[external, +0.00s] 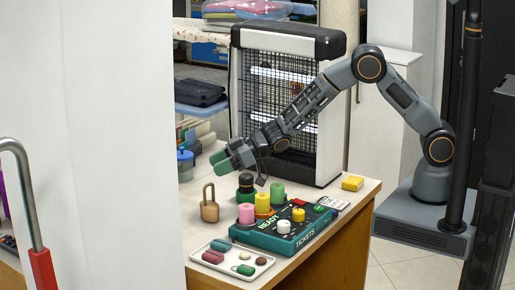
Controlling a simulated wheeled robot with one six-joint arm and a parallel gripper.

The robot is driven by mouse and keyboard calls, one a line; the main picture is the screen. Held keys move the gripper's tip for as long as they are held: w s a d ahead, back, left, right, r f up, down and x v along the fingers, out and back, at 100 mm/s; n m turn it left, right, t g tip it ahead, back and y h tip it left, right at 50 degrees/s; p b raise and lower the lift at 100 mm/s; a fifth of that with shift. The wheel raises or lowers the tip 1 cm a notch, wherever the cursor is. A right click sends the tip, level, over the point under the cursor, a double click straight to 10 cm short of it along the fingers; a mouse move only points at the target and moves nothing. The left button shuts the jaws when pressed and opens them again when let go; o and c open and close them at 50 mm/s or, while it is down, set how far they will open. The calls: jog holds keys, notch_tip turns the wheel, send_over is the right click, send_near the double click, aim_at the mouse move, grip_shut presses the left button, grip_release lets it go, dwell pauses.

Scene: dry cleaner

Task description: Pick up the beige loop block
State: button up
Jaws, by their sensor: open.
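The beige loop block (209,211) looks like a padlock, with a solid body and a loop on top. It stands upright on the counter (325,205), left of the green ticket device. My gripper (226,163) has green fingertips and is open. It is above and slightly right of the loop block in the picture, apart from it, with nothing visible between the fingers. The exact gap and depth between them cannot be told from this one view.
A green device (268,238) bearing pink and yellow cylinders stands right of the block. A white tray (214,272) with small pieces lies in front. A dark green jar (246,184) stands behind, near a large lit cabinet (285,100). A yellow block (352,183) lies at right.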

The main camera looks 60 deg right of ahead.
aim_at(212, 184)
jog(key=f, duration=0.2)
jog(key=w+a+f, duration=0.1)
jog(key=f, duration=0.1)
jog(key=w+a+f+p, duration=0.1)
jog(key=f, duration=0.1)
jog(key=shift+w+a+f, duration=0.1)
jog(key=shift+a+f, duration=0.05)
jog(key=shift+f, duration=0.05)
jog(key=shift+x, duration=0.8)
jog(key=shift+c, duration=0.2)
grip_shut()
